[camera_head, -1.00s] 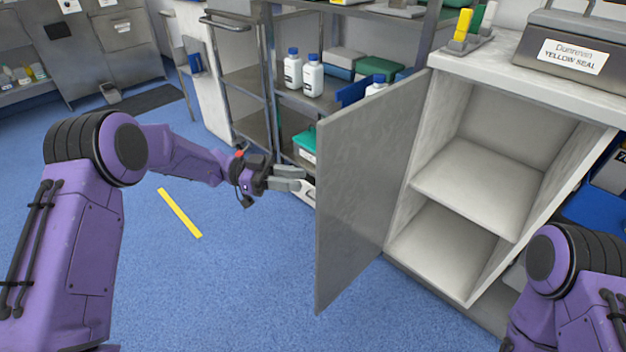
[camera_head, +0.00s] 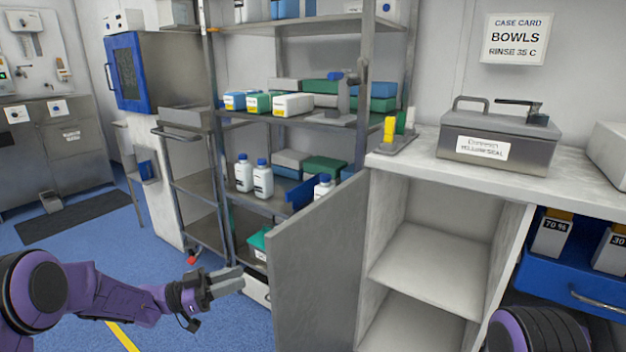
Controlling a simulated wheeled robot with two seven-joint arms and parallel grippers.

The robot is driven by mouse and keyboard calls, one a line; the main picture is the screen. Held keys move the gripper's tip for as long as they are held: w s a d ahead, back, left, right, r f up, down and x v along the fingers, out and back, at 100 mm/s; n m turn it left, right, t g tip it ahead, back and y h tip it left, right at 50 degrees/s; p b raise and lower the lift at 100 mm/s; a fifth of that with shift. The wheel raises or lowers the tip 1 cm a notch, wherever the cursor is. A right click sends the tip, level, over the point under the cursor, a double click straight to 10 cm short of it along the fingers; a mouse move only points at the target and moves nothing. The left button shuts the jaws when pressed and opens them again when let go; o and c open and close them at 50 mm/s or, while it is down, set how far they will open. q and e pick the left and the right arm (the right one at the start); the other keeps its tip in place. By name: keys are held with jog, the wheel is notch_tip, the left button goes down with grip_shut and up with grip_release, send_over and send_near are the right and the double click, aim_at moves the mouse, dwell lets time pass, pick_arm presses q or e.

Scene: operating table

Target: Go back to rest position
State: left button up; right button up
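My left gripper (camera_head: 226,283) is at the lower left in the head view, just left of the open cabinet door (camera_head: 318,275). Its two grey fingers lie close together; I see no object between them, but cannot tell whether a small gap is left. A slight space seems to separate the fingertips from the door. Of my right arm only a dark, ribbed joint shows at the bottom right; its gripper is out of view.
The open cabinet (camera_head: 425,262) has empty shelves. On its counter stands a metal box (camera_head: 497,140) labelled yellow seal. A shelf rack behind the door holds white bottles (camera_head: 263,180) and boxes.

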pick_arm(q)
jog(key=s+a+f+n+t+y, duration=0.2)
jog(key=s+f+n+t+y, duration=0.1)
jog(key=f+n+y, duration=0.6)
jog(key=s+a+f+n+t+y, duration=0.1)
jog(key=s+f+n+t+y, duration=0.3)
jog(key=f+n, duration=0.5)
jog(key=s+a+f+n+g+y, duration=0.1)
jog(key=s+a+f+g+y, duration=0.2)
jog(key=s, duration=0.4)
jog(key=s+f+g+y, duration=0.2)
jog(key=s+f+g, duration=0.1)
jog(key=s+f, duration=0.3)
jog(key=s+a+f+n+g+y, duration=0.1)
jog(key=s+a+f+g+y, duration=0.15)
jog(key=s, duration=0.55)
jog(key=s+g, duration=0.3)
jog(key=s, duration=0.9)
notch_tip(320, 180, up, 20)
jog(key=w+p, duration=0.1)
jog(key=p, duration=2)
jog(key=shift+y, duration=0.35)
jog(key=shift+w+f, duration=0.1)
